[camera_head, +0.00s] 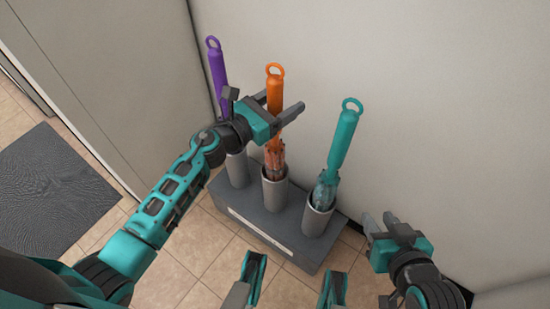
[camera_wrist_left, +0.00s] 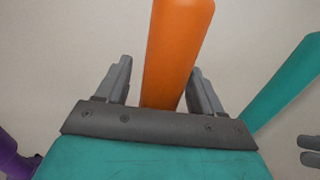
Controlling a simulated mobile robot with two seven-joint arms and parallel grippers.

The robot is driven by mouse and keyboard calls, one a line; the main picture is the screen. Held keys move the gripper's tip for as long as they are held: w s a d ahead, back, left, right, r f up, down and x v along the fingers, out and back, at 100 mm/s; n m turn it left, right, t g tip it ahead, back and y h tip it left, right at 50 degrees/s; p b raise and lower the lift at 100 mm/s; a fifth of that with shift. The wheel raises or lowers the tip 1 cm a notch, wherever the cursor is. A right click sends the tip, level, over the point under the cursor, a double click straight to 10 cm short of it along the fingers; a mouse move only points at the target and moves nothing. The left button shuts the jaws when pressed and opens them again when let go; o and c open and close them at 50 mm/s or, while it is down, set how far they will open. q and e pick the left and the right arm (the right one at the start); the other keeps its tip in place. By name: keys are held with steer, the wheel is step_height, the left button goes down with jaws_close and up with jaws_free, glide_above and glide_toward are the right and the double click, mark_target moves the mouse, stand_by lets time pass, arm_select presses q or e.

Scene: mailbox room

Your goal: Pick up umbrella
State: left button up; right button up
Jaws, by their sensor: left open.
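The orange umbrella (camera_head: 274,88) stands upright in the middle grey tube of a stand, its ring handle at the top and its folded canopy in the tube. My left gripper (camera_head: 282,105) is open at its handle. In the left wrist view the orange handle (camera_wrist_left: 175,50) rises between the two fingers, with a gap visible on the left side. Part of the handle is hidden behind the gripper in the head view. My right gripper (camera_head: 381,220) is open and empty, low at the right of the stand.
A purple umbrella (camera_head: 216,68) stands in the left tube and a teal umbrella (camera_head: 341,138) leans in the right tube. The dark grey stand (camera_head: 262,229) sits on the tiled floor against the wall. A dark mat (camera_head: 50,190) lies at the left.

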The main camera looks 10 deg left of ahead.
arm_select(q)
jaws_close()
stand_by(0.6)
